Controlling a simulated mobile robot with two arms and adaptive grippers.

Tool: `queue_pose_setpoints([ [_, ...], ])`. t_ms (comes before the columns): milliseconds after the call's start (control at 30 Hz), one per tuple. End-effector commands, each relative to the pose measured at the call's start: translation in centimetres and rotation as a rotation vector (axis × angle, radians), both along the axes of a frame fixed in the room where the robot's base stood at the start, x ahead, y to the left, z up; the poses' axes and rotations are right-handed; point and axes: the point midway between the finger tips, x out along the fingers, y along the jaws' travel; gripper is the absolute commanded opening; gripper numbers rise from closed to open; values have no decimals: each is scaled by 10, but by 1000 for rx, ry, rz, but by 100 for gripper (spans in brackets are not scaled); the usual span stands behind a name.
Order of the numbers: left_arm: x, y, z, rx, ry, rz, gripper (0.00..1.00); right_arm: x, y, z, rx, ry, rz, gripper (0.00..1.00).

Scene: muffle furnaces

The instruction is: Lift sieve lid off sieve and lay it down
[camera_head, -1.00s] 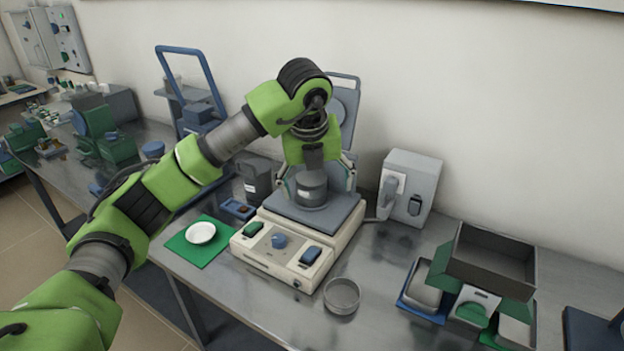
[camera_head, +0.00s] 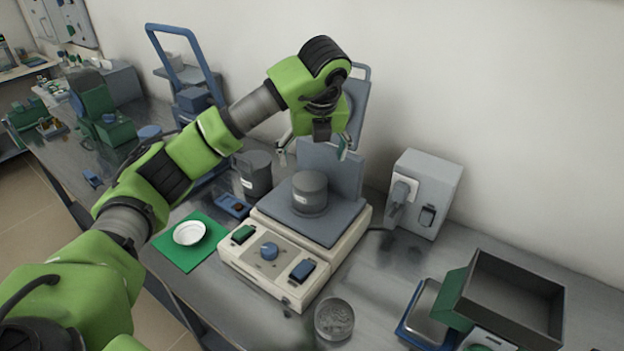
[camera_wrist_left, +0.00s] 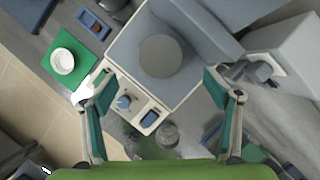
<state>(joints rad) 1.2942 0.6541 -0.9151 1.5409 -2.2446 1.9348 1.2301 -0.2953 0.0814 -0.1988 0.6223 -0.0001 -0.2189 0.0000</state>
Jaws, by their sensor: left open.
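A grey cylinder with a small white label (camera_head: 310,198), which looks like the sieve, stands upright on the grey plate of the cream device (camera_head: 265,265). Its flat round top (camera_head: 310,181), seemingly the lid, also shows in the left wrist view (camera_wrist_left: 160,55). I cannot make out a seam between lid and sieve. My left gripper (camera_head: 313,153) is open and empty above the cylinder, clear of it. In the left wrist view its fingers (camera_wrist_left: 150,90) are wide apart. A shallow round grey dish (camera_head: 334,320) sits on the table in front of the device. My right gripper is out of view.
A white dish (camera_head: 189,233) sits on a green mat (camera_head: 182,254) left of the device. A dark canister (camera_head: 255,176) stands behind it. A grey box unit (camera_head: 428,190) is at the right, with a dark open tray (camera_head: 512,300) in front. Bare table lies between dish and tray.

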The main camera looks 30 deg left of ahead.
Motion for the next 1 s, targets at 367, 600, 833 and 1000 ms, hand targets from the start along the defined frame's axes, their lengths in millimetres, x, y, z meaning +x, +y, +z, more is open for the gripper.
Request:
queue_pose_setpoints([
  [367,13,11,-41,1,0,0,81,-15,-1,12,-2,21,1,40],
  [600,20,17,-71,1,3,1,81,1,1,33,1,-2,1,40],
  [833,26,21,-89,1,0,-2,81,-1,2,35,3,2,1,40],
  [1000,26,21,-89,1,0,-2,81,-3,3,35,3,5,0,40],
])
